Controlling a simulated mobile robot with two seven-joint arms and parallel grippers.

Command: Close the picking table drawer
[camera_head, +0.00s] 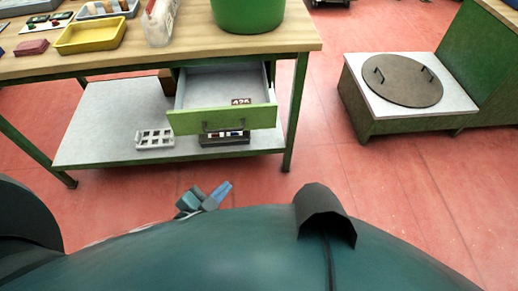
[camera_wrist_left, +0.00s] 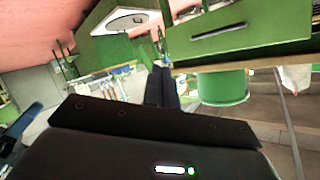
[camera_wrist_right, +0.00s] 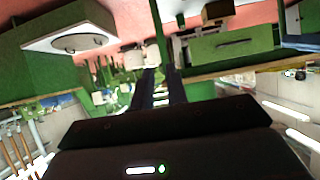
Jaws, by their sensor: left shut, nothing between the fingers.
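The picking table drawer (camera_head: 222,119) hangs pulled out under the wooden tabletop, its grey inside showing. It has a green front with a dark handle and a small numbered label inside. The drawer front also shows in the left wrist view (camera_wrist_left: 240,40) and in the right wrist view (camera_wrist_right: 228,46). My left gripper (camera_head: 222,190) is low in front of the drawer, apart from it, shut and empty; its fingers lie together in the left wrist view (camera_wrist_left: 160,72). My right gripper (camera_wrist_right: 161,76) is open and empty, its fingers a little apart; the head view does not show it.
The picking table (camera_head: 300,45) carries a green bucket (camera_head: 248,14), a yellow tray (camera_head: 90,36) and a clear container (camera_head: 159,22). Its lower shelf (camera_head: 100,115) holds a grey rack (camera_head: 154,139). A low stand with a round lid (camera_head: 402,80) is at right. Red floor is clear between them.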

